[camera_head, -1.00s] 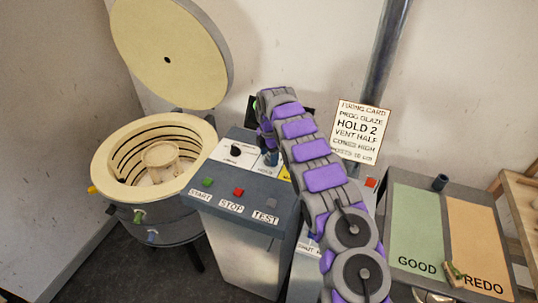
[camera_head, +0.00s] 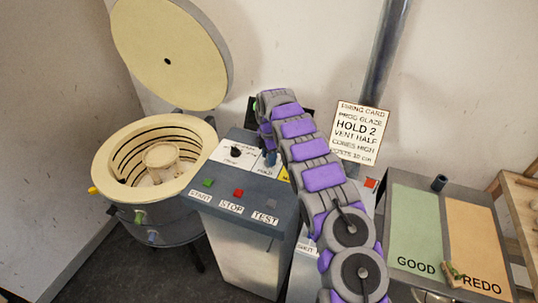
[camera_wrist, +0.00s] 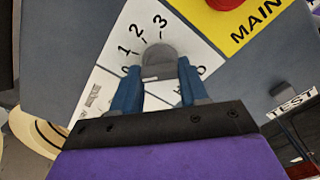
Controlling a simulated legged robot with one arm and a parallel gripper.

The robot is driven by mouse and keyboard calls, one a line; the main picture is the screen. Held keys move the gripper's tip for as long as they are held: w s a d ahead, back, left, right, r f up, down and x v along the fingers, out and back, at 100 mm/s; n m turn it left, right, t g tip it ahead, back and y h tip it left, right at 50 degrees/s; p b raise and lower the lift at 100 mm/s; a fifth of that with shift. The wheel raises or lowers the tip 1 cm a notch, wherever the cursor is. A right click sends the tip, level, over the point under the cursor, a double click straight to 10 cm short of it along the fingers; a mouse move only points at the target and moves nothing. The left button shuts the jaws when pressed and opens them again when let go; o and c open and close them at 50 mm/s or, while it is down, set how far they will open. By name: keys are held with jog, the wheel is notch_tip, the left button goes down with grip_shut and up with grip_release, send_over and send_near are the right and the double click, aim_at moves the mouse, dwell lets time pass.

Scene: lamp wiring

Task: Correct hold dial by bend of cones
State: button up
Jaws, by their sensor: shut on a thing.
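The hold dial is a grey round knob (camera_wrist: 158,55) on a white plate marked 1, 2 and 3 in the wrist view. My gripper (camera_wrist: 157,88) has its blue fingers on both sides of the knob and is shut on it. I cannot make out the knob's pointer. In the head view my gripper (camera_head: 269,158) is at the control box (camera_head: 245,255), partly hidden by my arm. A small tan and green piece (camera_head: 455,272), perhaps cones, lies at the border of the green GOOD area (camera_head: 415,220) and the orange REDO area (camera_head: 475,235).
A kiln (camera_head: 165,222) with its lid (camera_head: 170,50) raised stands left. A firing card (camera_head: 358,133) reads "HOLD 2" and "CONES HIGH". Beside the dial are another knob (camera_head: 236,152), START (camera_head: 208,182), STOP (camera_head: 238,193) and TEST (camera_head: 265,217) controls, and a yellow MAIN plate (camera_wrist: 245,22).

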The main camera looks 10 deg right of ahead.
jog(key=m+p, duration=0.2)
jog(key=m, duration=0.1)
jog(key=shift+w+r, duration=0.1)
jog(key=shift+r, duration=0.15)
jog(key=m+p, duration=0.1)
jog(key=m, duration=0.3)
jog(key=shift+p, duration=0.3)
jog(key=m+p, duration=0.1)
jog(key=m, duration=0.4)
jog(key=shift+w+d+m, duration=0.1)
jog(key=shift+w+m, duration=0.05)
jog(key=shift+m, duration=0.15)
jog(key=shift+p, duration=0.3)
jog(key=o, duration=1.1)
jog(key=shift+f, duration=0.15)
jog(key=shift+c, duration=0.2)
